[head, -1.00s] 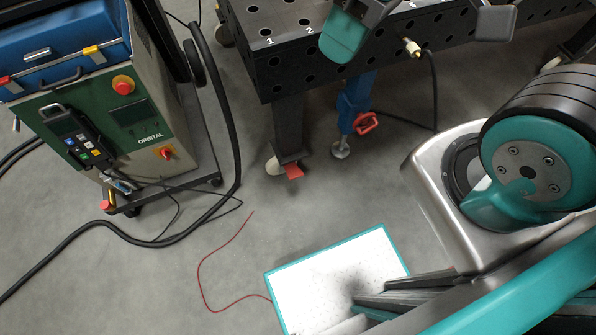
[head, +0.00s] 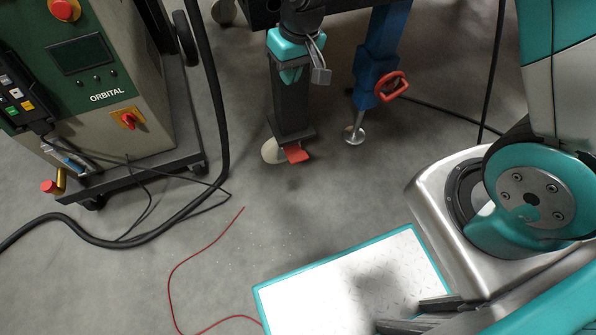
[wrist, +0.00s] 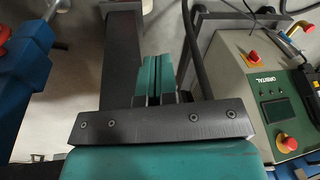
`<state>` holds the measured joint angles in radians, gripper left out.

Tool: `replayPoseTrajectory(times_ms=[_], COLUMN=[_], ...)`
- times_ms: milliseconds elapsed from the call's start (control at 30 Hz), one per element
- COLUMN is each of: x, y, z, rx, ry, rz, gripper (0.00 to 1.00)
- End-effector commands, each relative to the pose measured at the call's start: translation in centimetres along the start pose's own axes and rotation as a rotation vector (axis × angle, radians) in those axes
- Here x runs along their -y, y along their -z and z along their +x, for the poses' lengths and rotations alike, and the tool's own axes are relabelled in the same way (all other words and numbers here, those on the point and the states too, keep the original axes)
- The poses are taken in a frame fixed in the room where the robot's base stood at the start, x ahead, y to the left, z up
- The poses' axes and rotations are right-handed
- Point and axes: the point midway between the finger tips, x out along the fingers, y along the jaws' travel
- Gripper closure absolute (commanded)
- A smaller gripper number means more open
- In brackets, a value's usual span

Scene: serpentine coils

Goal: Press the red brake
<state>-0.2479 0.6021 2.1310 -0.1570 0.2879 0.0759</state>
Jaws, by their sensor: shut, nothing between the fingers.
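The red brake (head: 296,154) is a small red pedal on the caster at the foot of the dark table leg (head: 290,105). In the wrist view, my gripper's teal fingers (wrist: 160,80) are together and empty.
A blue jack leg (head: 378,55) with a red handle (head: 391,87) stands right of the table leg. The green ORBITAL machine (head: 85,75) on its cart is at left, with a thick black hose (head: 222,120). A red cable (head: 205,248) lies on open floor.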

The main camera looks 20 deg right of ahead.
Motion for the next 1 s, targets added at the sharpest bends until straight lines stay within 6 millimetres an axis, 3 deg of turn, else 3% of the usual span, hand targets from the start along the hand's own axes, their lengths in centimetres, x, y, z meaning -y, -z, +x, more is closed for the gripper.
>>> replayPoseTrajectory(times_ms=[33,100,300,400,500,600,1000], x=[-1.3,-2.7,-6.4,-7.8,-8.7,-9.2,-9.4], y=[-0.1,0.1,-0.3,-0.7,-1.1,-1.2,-1.3], z=[5.7,10.4,22.7,27.1,29.9,31.4,31.6], rx=[0.008,0.008,0.009,0.008,0.007,0.005,0.005], ry=[-0.017,-0.041,-0.107,-0.132,-0.150,-0.160,-0.164], rz=[0.015,0.033,0.072,0.083,0.090,0.093,0.095], gripper=[1.00,1.00,1.00,1.00,1.00,1.00,1.00])
